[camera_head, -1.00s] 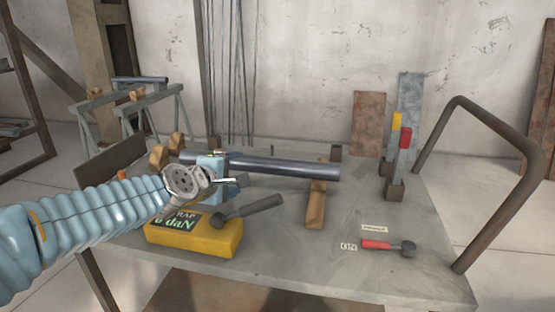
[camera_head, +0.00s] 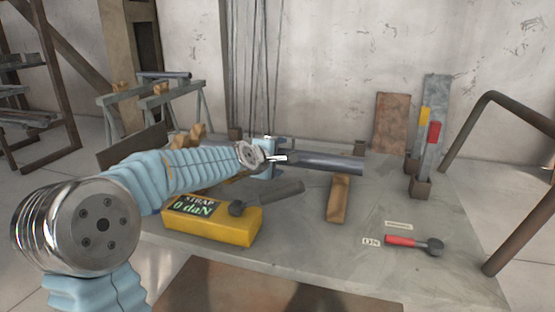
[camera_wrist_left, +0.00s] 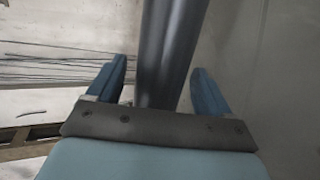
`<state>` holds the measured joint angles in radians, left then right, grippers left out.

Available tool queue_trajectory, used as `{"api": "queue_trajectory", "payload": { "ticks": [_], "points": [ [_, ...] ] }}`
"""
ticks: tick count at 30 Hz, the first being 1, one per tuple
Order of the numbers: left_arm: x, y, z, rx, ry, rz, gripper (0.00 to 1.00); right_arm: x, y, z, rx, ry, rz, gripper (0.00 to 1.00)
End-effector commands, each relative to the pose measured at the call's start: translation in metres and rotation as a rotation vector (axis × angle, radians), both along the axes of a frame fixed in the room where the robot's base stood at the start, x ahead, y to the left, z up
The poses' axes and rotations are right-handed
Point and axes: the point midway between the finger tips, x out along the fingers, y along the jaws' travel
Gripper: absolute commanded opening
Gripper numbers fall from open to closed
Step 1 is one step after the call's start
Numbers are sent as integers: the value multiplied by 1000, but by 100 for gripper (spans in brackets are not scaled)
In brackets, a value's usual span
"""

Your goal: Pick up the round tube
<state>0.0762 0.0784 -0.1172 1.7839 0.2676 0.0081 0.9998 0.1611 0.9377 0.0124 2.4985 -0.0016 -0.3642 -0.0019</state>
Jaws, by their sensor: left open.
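The round tube (camera_head: 325,163) is a dark grey metal pipe lying across the back of the workbench. Its left part is hidden behind my left gripper and arm. My left gripper (camera_head: 277,158) is at the tube, left of its visible length. In the left wrist view the tube (camera_wrist_left: 172,45) runs between the two blue fingers of the left gripper (camera_wrist_left: 162,82). The fingers are open, one on each side, with a gap showing beside the tube. I cannot tell whether either finger touches it. My right gripper is not in view.
A yellow box (camera_head: 225,224) with a display sits on the bench (camera_head: 300,230) below my left arm, a dark-handled tool (camera_head: 270,196) over it. A wooden block (camera_head: 339,198) is under the tube's right part. A red-handled hammer (camera_head: 414,242) and a bent pipe frame (camera_head: 530,190) are at right.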

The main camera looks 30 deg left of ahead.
Motion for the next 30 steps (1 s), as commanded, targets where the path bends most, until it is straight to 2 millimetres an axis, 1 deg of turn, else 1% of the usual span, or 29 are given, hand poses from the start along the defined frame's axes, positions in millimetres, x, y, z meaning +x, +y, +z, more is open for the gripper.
{"api": "queue_trajectory", "payload": {
  "ticks": [4, 5, 9, 20, 21, 30],
  "points": [
    [0, 0, 1, 0, 0, 0, 80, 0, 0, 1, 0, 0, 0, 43],
    [0, 0, 1, 0, 0, 0, 79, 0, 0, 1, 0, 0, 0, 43],
    [0, 0, 1, 0, 0, 0, 57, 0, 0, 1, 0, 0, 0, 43],
    [0, 0, 1, 0, 0, 0, 2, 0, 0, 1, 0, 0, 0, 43],
    [0, 0, 1, 0, 0, 0, 0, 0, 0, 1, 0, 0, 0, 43],
    [0, 0, 4, 1, -6, 0, 0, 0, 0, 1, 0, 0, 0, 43]
  ]
}}
